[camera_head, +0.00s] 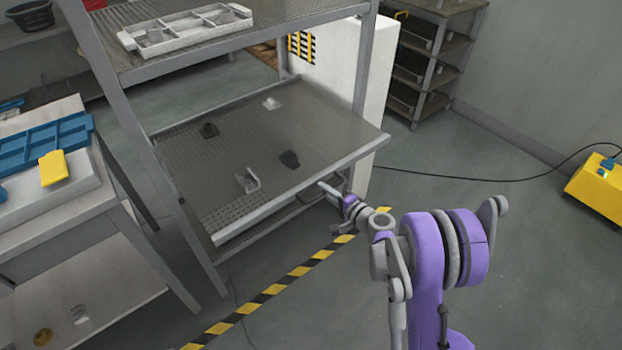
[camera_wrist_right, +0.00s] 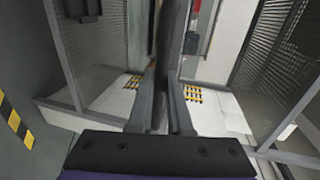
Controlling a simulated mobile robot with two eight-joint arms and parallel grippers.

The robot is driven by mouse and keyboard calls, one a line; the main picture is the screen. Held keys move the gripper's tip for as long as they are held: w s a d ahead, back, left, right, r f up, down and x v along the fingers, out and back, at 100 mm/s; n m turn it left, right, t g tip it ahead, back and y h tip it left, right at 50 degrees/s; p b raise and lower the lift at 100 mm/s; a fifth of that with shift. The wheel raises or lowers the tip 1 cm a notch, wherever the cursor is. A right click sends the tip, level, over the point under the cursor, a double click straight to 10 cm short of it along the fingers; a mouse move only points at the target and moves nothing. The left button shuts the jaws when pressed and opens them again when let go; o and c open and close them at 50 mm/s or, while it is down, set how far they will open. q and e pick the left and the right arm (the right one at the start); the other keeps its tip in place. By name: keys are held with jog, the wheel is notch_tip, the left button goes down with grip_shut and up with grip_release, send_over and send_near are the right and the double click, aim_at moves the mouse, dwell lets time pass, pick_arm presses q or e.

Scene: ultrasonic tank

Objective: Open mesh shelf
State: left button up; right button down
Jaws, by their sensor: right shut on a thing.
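The mesh shelf (camera_head: 240,150) is the grey perforated sheet at mid-height in the metal rack. It stands partly out, its front edge past the rack's front posts. A dark handle (camera_head: 311,196) hangs under the right half of that edge. My right gripper (camera_head: 330,190) is shut on the handle, with the arm reaching in from the lower right. In the right wrist view its two fingers (camera_wrist_right: 165,115) close around a dark upright bar (camera_wrist_right: 172,45), which looks like the handle. The exact contact is small in the head view. My left gripper is not in view.
Several small parts, such as a dark piece (camera_head: 289,159) and a grey bracket (camera_head: 248,181), lie on the shelf. A white tray (camera_head: 187,29) sits on the rack above. A workbench (camera_head: 60,225) stands close at left. Floor beyond the striped tape (camera_head: 270,292) is clear.

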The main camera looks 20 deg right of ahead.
jog(key=f+b+v, duration=0.1)
jog(key=v, duration=0.7)
jog(key=shift+s+f, duration=0.35)
jog(key=shift+s, duration=0.15)
jog(key=shift+d, duration=0.15)
jog(key=c, duration=0.9)
grip_release()
jog(key=shift+o, duration=0.2)
jog(key=v, duration=1)
jog(key=shift+s, duration=0.35)
